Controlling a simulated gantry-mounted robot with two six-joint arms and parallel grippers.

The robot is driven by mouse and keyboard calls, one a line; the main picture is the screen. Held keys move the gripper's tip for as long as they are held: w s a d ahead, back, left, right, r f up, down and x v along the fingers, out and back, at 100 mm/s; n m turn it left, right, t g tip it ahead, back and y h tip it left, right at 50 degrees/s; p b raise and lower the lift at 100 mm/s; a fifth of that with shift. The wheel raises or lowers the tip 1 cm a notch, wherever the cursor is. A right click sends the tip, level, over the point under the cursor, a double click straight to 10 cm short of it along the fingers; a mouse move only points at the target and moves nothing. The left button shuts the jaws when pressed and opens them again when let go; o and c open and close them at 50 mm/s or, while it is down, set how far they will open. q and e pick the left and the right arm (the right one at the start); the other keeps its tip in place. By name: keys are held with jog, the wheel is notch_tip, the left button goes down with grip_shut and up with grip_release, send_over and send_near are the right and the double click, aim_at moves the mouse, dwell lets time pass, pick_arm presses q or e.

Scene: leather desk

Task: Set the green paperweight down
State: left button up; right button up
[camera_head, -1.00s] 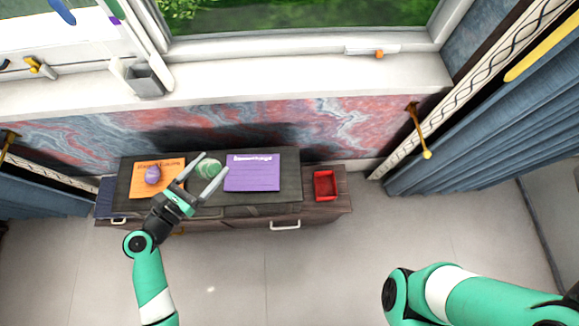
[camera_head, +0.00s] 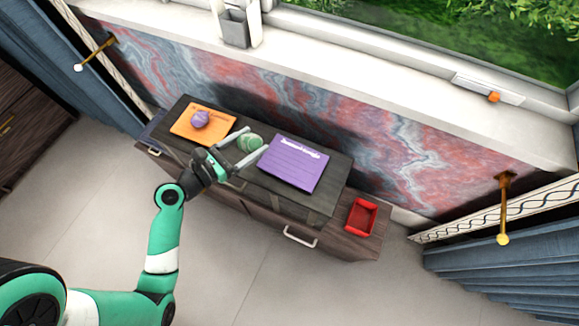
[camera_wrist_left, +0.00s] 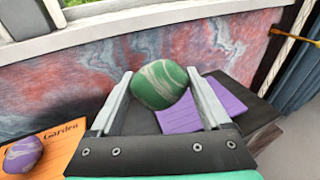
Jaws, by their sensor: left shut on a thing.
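The green paperweight (camera_head: 250,142) is a rounded stone with pale bands. My left gripper (camera_head: 256,140) is shut on it, with one finger on each side. In the left wrist view the paperweight (camera_wrist_left: 161,86) sits between the fingertips of the left gripper (camera_wrist_left: 160,74). It is over the dark desk top, between the orange book (camera_head: 190,128) and the purple book (camera_head: 293,165). I cannot tell whether it touches the desk. My right gripper is not in view.
A purple banded stone (camera_head: 200,119) lies on the orange book. A red tray (camera_head: 361,216) stands on the lower surface at the right of the desk. The marbled wall (camera_head: 330,125) rises behind the desk.

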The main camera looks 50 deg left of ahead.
pick_arm(q)
jog(key=w+d+f+b, duration=0.1)
jog(key=w+d+f, duration=0.1)
jog(key=w+d, duration=0.2)
jog(key=b, duration=0.3)
send_over(289, 167)
jog(key=f, duration=0.3)
jog(key=s+f, duration=0.1)
jog(key=shift+a+f, duration=0.35)
jog(key=shift+a, duration=0.05)
jog(key=shift+w+d+f, duration=0.1)
jog(key=shift+w, duration=0.1)
jog(key=shift+w+d+f, duration=0.1)
jog(key=shift+f, duration=0.15)
jog(key=f+b, duration=0.3)
jog(key=b, duration=0.1)
jog(key=shift+w+d+f, duration=0.2)
jog(key=shift+f, duration=0.2)
jog(key=shift+r, duration=0.15)
jog(key=o, duration=1.4)
